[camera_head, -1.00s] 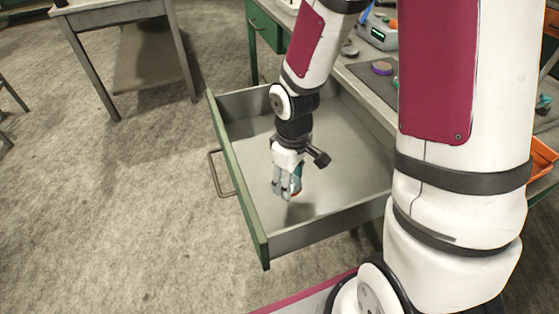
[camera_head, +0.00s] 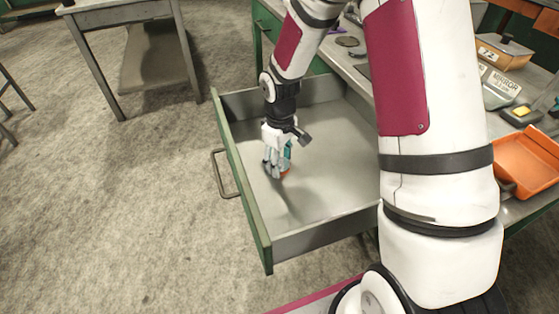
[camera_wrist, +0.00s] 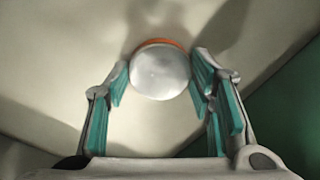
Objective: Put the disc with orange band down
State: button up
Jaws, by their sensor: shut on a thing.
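The disc with orange band (camera_wrist: 160,72) shows in the wrist view as a pale round face with an orange edge along its top. It sits between the teal-padded fingers of my gripper (camera_wrist: 158,85), which are shut on its sides.
An orange bin (camera_head: 528,163) and other items lie on the workbench at right. A separate table (camera_head: 120,18) stands at upper left.

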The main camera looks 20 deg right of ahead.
jog(key=shift+f, duration=0.15)
jog(key=o, duration=1.5)
